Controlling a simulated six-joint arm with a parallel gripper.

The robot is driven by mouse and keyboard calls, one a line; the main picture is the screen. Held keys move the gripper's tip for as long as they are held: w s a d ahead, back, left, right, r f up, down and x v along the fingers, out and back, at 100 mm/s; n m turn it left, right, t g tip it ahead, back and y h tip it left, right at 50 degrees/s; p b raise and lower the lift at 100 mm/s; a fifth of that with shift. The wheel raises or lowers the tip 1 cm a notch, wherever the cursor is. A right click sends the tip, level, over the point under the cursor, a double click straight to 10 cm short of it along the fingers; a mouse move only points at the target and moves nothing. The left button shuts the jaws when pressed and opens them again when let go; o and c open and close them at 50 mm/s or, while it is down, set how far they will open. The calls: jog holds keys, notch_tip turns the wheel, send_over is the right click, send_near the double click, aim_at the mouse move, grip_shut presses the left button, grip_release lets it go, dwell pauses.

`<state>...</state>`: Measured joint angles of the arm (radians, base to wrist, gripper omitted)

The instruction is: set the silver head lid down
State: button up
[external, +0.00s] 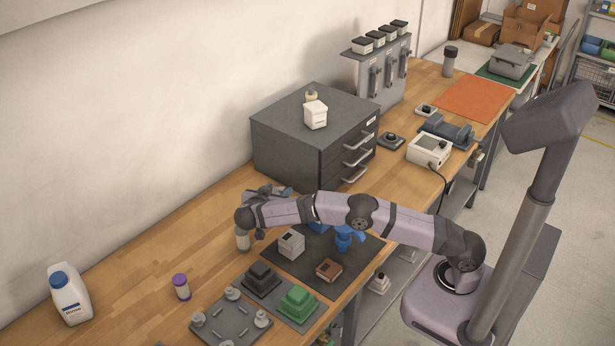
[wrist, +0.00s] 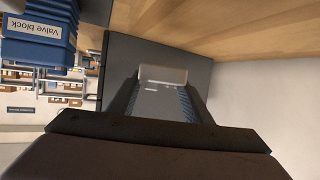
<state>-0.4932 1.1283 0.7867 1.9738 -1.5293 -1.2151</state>
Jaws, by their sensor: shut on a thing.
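My gripper (wrist: 160,98) is shut on the silver head lid (wrist: 163,76), which shows in the wrist view as a pale grey piece between the two dark fingers. In the external view my arm reaches left across the bench and its wrist hangs over the wood near the drawer cabinet. The gripper and lid are mostly hidden there behind the wrist. On the dark mat (external: 312,287) stand a light grey block (external: 291,244), blue parts (external: 343,238) partly behind my arm, and a brown block (external: 329,269). Whether the lid touches anything cannot be told.
The dark drawer cabinet (external: 290,150) carries a small white container (external: 316,115). Black (external: 261,279) and green (external: 299,303) stacks and a grey fixture plate (external: 232,322) lie in front.

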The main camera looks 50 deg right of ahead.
jog(key=shift+f+p, duration=0.3)
jog(key=shift+f, duration=1.7)
jog(key=shift+f, duration=0.4)
jog(key=shift+f, duration=0.2)
jog(key=o, duration=1.2)
jog(key=shift+c, duration=0.2)
